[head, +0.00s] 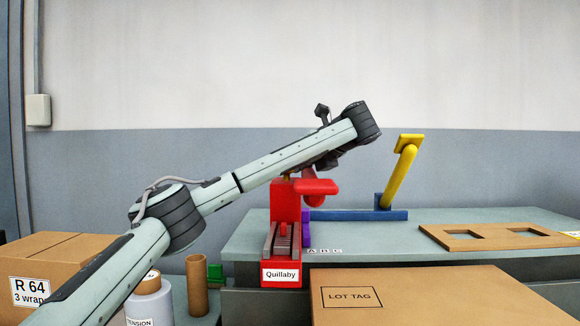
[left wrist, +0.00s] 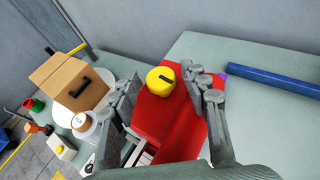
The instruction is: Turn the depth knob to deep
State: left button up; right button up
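The red machine labelled Quillaby (head: 281,274) stands at the left end of the grey-green table in the head view. In the left wrist view a yellow knob (left wrist: 160,82) with a black mark sits on top of the red machine (left wrist: 170,122); I take it for the depth knob. The mark lies toward the right side of its top. No scale or word is readable beside it. My left gripper (left wrist: 167,88) is open, with one finger on each side of the knob and gaps between. In the head view my arm largely hides this gripper. My right gripper is not in view.
A yellow lever (head: 400,175) rises from a blue bar (head: 350,215) behind the machine. A LOT TAG box (head: 440,295) fills the front right. A cardboard box (head: 75,255) and a brown tube (head: 196,285) stand left. A frame with cut-outs (head: 500,236) lies right.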

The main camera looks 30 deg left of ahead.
aim_at(305, 173)
pick_arm(q)
jog(key=shift+d+r, duration=0.15)
jog(key=shift+r, duration=0.05)
jog(key=shift+s+d+r, duration=0.15)
jog(key=shift+d+r, duration=0.15)
jog(key=shift+d, duration=0.25)
jog(key=shift+s+d+r, duration=0.25)
jog(key=shift+s+d, duration=0.1)
jog(key=shift+d, duration=0.15)
jog(key=v, duration=0.3)
jog(key=shift+s+d, duration=0.1)
jog(key=shift+d, duration=0.15)
jog(key=shift+v, duration=0.75)
jog(key=shift+f, duration=0.1)
